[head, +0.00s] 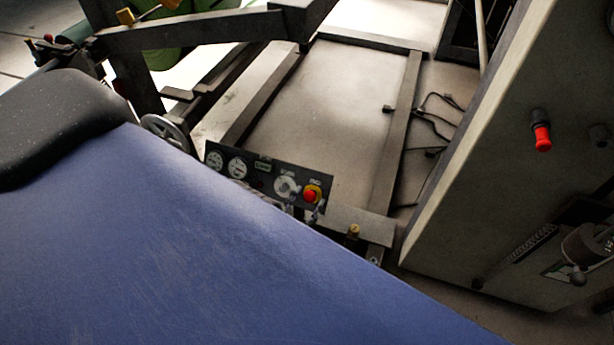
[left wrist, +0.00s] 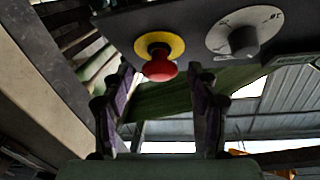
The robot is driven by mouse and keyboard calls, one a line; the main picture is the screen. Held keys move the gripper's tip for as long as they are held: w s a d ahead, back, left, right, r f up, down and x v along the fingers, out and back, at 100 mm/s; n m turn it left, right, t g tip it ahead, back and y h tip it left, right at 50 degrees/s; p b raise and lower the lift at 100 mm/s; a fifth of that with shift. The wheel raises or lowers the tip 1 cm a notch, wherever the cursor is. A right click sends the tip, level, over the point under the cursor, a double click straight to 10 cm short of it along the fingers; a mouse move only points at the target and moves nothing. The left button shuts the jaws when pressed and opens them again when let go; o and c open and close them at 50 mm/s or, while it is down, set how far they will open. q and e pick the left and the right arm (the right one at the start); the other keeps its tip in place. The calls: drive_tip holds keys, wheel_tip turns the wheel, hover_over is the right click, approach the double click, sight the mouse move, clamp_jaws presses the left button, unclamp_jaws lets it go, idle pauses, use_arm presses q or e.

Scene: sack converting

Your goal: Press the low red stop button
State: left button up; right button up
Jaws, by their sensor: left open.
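The low red stop button (head: 309,196) has a yellow surround and sits at the right end of a dark control panel (head: 262,171) in the head view. In the left wrist view the red button (left wrist: 160,68) hangs at upper centre, with its yellow ring behind it. My left gripper (left wrist: 160,78) is open, one finger to each side of the button in the picture. I cannot tell whether it touches the button. In the head view only its fingertips (head: 304,212) show, just below the button; the large blue surface hides the rest. My right gripper is not in view.
A grey dial (left wrist: 244,36) is beside the button on the panel; gauges (head: 215,159) are at its left end. A tall cabinet (head: 490,150) at right carries another red button (head: 541,137). A floor frame (head: 398,140) and loose cables (head: 432,118) lie behind the panel.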

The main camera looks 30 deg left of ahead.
use_arm(q)
drive_tip(key=shift+c, duration=0.2)
clamp_jaws()
idle(0.5)
